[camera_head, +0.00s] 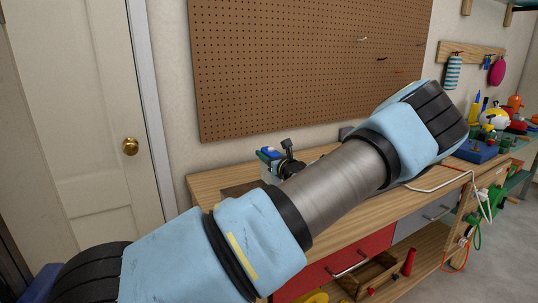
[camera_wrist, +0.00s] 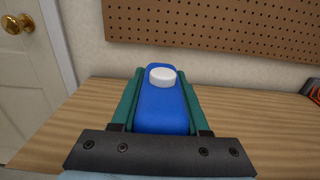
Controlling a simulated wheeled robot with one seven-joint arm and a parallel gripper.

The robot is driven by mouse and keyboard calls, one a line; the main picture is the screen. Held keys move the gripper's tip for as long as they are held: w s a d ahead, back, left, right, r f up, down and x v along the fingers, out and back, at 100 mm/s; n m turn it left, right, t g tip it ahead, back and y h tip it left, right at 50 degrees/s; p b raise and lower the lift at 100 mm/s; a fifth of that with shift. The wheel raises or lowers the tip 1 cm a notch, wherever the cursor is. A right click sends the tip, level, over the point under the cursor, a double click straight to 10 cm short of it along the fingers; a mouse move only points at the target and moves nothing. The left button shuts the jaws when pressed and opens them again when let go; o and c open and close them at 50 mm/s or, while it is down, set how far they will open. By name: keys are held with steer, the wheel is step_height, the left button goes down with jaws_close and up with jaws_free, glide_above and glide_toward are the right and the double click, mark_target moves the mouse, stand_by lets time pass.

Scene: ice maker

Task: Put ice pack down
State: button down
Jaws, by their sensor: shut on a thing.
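The blue ice pack (camera_wrist: 163,112) with a white cap is between the two green fingers of my gripper (camera_wrist: 160,80) in the wrist view. My gripper is shut on it, with a finger along each side. The pack is over the wooden workbench top (camera_wrist: 62,122), its cap end toward the pegboard wall. I cannot tell whether it touches the wood. In the head view my arm crosses the bench and hides much of it. A small blue and dark shape (camera_head: 270,153) shows behind the arm near the bench's left end; I cannot tell which parts are pack or gripper.
Bare bench top lies on both sides of the pack. A pegboard (camera_head: 300,60) hangs behind. A door (camera_head: 75,110) is at left. A red and black object (camera_wrist: 314,90) is at the wrist view's right edge. Toys (camera_head: 495,125) stand at the bench's far right.

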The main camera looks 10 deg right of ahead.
steer(key=shift+f, duration=0.15)
steer(key=shift+c, duration=2)
jaws_free()
steer(key=shift+a, duration=0.1)
